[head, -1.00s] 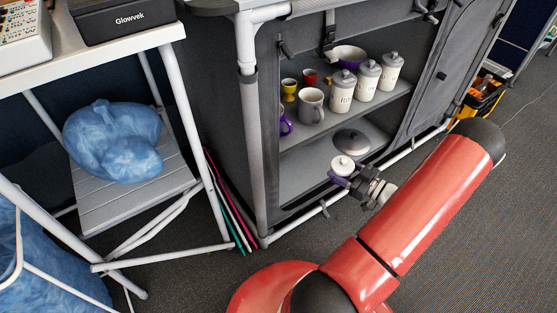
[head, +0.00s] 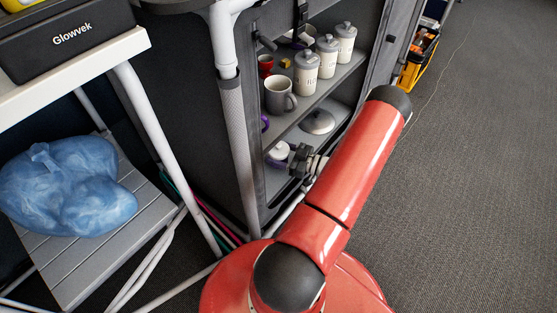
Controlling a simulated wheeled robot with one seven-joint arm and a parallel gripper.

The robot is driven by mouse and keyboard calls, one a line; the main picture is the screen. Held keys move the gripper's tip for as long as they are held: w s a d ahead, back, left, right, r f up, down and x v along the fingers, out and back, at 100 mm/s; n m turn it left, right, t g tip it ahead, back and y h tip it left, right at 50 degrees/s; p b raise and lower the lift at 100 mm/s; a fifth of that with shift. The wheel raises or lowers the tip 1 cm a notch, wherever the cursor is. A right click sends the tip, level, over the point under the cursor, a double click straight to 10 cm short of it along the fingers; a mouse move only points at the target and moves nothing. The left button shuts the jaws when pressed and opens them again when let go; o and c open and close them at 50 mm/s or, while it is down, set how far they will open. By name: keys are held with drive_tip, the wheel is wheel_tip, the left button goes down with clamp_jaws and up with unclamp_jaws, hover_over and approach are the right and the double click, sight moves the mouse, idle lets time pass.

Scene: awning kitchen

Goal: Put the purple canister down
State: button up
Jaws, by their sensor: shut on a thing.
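My gripper (head: 290,158) is at the open front of the grey cabinet, by the lower shelf, and is shut on the purple canister (head: 280,151). Mostly the canister's pale lid shows; its purple body is largely hidden behind the gripper and the cabinet edge. I cannot tell whether its base touches the shelf. The upper shelf (head: 303,127) holds a grey mug (head: 277,97), a red cup (head: 265,64) and white canisters with grey lids (head: 306,76).
A yellow tool box (head: 416,62) is beyond the cabinet. The carpet (head: 480,180) at the right is clear.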

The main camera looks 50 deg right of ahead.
sight(287, 162)
drive_tip(key=shift+f, duration=1.5)
drive_tip(key=shift+f+b, duration=0.1)
drive_tip(key=shift+b, duration=0.25)
drive_tip(key=o, duration=1)
drive_tip(key=shift+s+d, duration=0.1)
drive_tip(key=shift+s, duration=0.05)
drive_tip(key=v, duration=1.1)
drive_tip(key=shift+s+p, duration=0.35)
drive_tip(key=shift+p, duration=0.1)
drive_tip(key=shift+d, duration=0.1)
